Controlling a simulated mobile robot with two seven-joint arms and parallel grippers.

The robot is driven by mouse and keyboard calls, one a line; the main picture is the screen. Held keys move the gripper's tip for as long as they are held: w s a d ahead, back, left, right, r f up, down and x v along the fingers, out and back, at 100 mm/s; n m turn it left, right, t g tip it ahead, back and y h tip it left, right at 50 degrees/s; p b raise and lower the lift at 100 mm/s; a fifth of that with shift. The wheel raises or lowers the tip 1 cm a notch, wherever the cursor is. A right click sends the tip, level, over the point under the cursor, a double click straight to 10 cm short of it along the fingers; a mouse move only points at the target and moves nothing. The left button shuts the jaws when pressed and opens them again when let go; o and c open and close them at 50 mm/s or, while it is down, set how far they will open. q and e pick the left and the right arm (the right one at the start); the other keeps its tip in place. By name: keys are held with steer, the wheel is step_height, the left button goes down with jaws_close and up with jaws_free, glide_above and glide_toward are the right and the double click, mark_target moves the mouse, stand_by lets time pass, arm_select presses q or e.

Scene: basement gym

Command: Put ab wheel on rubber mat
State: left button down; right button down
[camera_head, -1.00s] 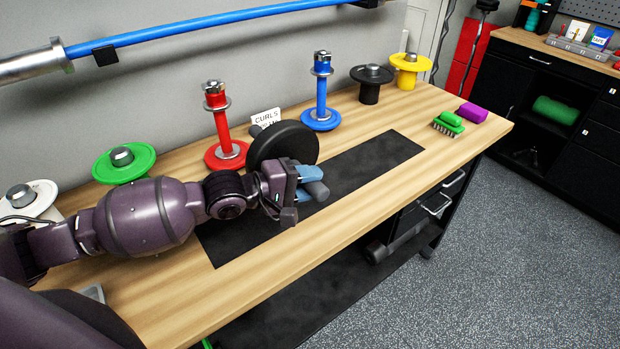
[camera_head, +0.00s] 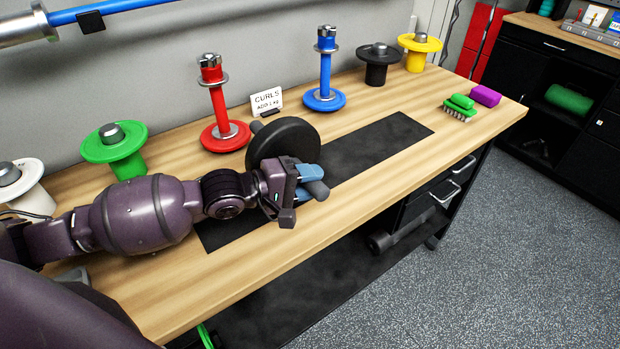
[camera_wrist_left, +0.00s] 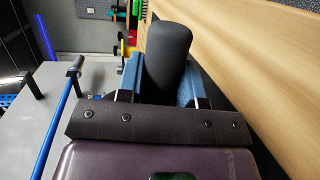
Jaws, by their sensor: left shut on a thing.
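The ab wheel is a black disc (camera_head: 284,138) with a short dark handle through its middle. My left gripper (camera_head: 308,173) has blue fingers and is shut on one end of that handle. The wheel stands on edge, and the arm hides its lower part. In the left wrist view the handle (camera_wrist_left: 167,60) sits between both blue fingers. The rubber mat (camera_head: 375,143) is a long black strip on the wooden bench. The wheel appears over the left half of the mat; I cannot tell whether it touches. My right gripper is not in view.
Behind the wheel are a red post stand (camera_head: 219,110), a blue post stand (camera_head: 326,75) and a CURLS card (camera_head: 267,101). A green plate (camera_head: 112,142) is at left. A green brush (camera_head: 460,106) and purple block (camera_head: 485,96) lie at right. The mat's right half is clear.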

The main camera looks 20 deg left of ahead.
arm_select(q)
steer(key=shift+r, duration=0.15)
steer(key=c, duration=0.7)
jaws_free()
steer(key=shift+c, duration=0.2)
steer(key=shift+o, duration=0.2)
